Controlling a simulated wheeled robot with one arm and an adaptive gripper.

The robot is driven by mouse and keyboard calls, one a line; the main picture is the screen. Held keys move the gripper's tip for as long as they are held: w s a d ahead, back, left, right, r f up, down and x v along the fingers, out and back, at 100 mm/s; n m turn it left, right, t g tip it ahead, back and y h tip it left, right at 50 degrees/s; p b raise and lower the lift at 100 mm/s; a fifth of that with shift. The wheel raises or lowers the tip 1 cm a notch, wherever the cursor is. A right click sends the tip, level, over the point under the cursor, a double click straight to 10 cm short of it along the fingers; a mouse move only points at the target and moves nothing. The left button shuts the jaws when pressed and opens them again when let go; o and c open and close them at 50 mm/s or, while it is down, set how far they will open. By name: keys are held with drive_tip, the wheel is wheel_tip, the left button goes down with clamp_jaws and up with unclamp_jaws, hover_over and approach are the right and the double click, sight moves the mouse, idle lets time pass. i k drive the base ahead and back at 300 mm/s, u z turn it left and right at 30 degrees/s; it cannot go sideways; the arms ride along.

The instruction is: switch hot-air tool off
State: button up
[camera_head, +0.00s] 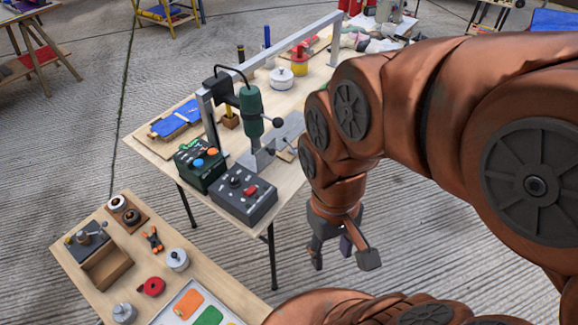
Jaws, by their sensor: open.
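The hot-air tool (250,115) is a green upright cylinder held in a grey metal frame over the wooden table (290,185). A dark grey control box (245,207) stands near the table's front edge, with a dark knob and a red rocker switch (250,191) on top. Beside it is a dark green box (196,180) with a blue and an orange button. I cannot tell the switch's position or which box belongs to the tool. My gripper (342,258) points down, open and empty, to the right of the control box, in front of the table, touching nothing.
A lower wooden bench (215,262) at the front left holds a tray, a red ring, clamps and small metal parts. A white pot (281,78) and blue sheet material (176,118) lie on the main table.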

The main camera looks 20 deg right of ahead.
sight(248, 193)
drive_tip(key=z, duration=0.25)
drive_tip(key=k, duration=1.15)
drive_tip(key=u, duration=1.35)
drive_tip(key=i, duration=0.5)
drive_tip(key=z, duration=0.05)
